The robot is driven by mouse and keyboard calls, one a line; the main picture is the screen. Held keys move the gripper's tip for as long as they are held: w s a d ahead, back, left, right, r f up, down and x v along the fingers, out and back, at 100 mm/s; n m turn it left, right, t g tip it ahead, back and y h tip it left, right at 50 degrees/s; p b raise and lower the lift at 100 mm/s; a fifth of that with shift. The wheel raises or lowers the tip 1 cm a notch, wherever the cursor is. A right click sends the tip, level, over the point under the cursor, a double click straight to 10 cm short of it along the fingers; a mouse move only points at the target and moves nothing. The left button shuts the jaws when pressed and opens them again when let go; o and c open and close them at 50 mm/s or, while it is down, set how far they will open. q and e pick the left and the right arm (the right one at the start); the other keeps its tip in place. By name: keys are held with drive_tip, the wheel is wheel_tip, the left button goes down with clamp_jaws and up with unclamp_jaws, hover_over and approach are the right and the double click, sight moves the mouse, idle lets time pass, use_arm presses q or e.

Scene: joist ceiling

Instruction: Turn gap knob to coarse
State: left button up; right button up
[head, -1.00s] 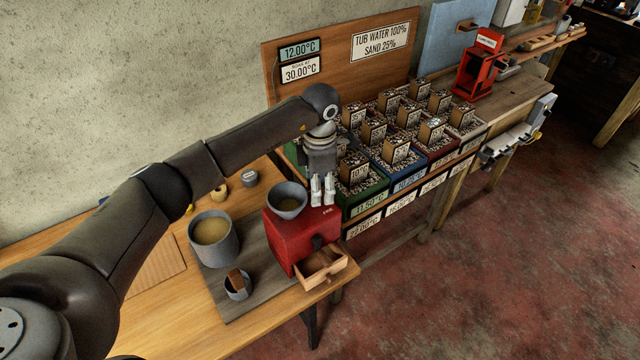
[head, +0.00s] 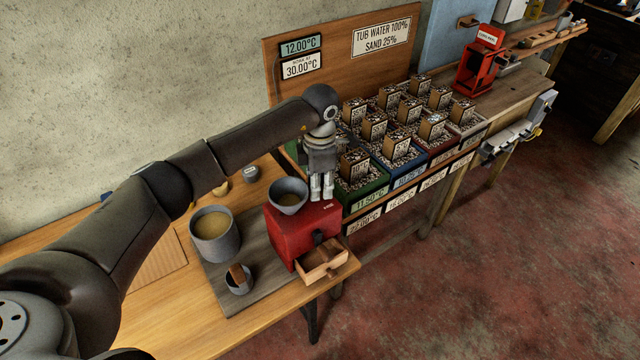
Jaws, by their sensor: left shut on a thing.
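The red mill (head: 290,237) stands on a grey board on the bench, with a grey bowl (head: 288,196) on its top and a wooden drawer (head: 322,262) pulled out at its front. My left gripper (head: 322,194) points down at the back right of the mill's top. Its fingers are close together and shut on the gap knob, which they hide. A small label (head: 328,207) lies by the fingertips, too small to read, so I cannot tell the knob's setting. My right gripper is out of view.
A grey tub (head: 214,238) and a small grey cup (head: 238,281) with a brown piece in it stand left of the mill. Several bins of gravel with labelled blocks (head: 358,168) stand close to its right. A red stand (head: 478,70) is farther back.

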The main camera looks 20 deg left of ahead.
sight(321, 188)
use_arm(q)
drive_tip(key=shift+n, duration=0.3)
drive_tip(key=n+b, duration=0.2)
drive_tip(key=n, duration=0.1)
drive_tip(key=shift+w+r+n+b, duration=0.1)
drive_tip(key=shift+n+b, duration=0.65)
drive_tip(key=shift+n, duration=1.25)
drive_tip(key=o, duration=1)
drive_tip(key=shift+o, duration=0.2)
wheel_tip(321, 188, up, 12)
